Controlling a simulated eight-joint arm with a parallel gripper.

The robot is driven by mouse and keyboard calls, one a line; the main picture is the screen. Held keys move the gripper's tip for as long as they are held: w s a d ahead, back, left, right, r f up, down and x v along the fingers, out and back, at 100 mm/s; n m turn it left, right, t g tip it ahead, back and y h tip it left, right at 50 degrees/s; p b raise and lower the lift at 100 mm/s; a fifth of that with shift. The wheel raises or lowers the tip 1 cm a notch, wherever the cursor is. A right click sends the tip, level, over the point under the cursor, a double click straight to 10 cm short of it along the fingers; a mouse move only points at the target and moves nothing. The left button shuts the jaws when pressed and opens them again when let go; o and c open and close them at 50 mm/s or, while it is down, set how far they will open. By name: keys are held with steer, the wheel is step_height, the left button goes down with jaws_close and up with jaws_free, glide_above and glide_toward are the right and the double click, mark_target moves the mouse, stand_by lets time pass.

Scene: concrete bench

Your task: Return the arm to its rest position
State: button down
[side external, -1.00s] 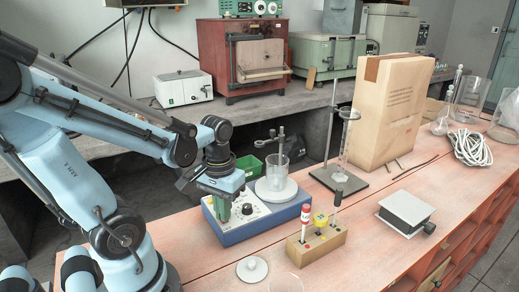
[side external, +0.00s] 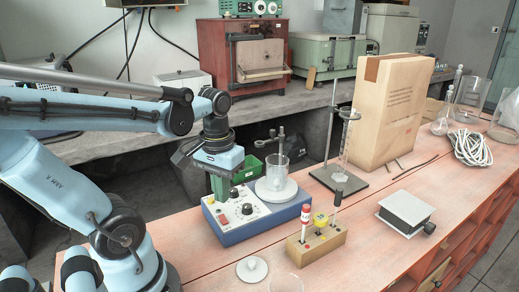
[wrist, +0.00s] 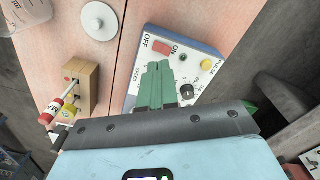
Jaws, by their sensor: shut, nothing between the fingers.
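My gripper (side external: 221,191) hangs from my blue arm just above the control panel of a blue and white stirrer (side external: 262,222). Its green fingers are together with nothing between them. A glass beaker (side external: 277,168) stands on the stirrer's round white plate, behind and to the right of my gripper.
A wooden block (side external: 317,244) with markers stands in front of the stirrer. A white lidded dish (side external: 252,268) is nearer. A clamp stand (side external: 331,130), cardboard package (side external: 387,112) and grey plate device (side external: 405,212) are to the right.

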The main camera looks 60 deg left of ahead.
steer(key=shift+r, duration=0.75)
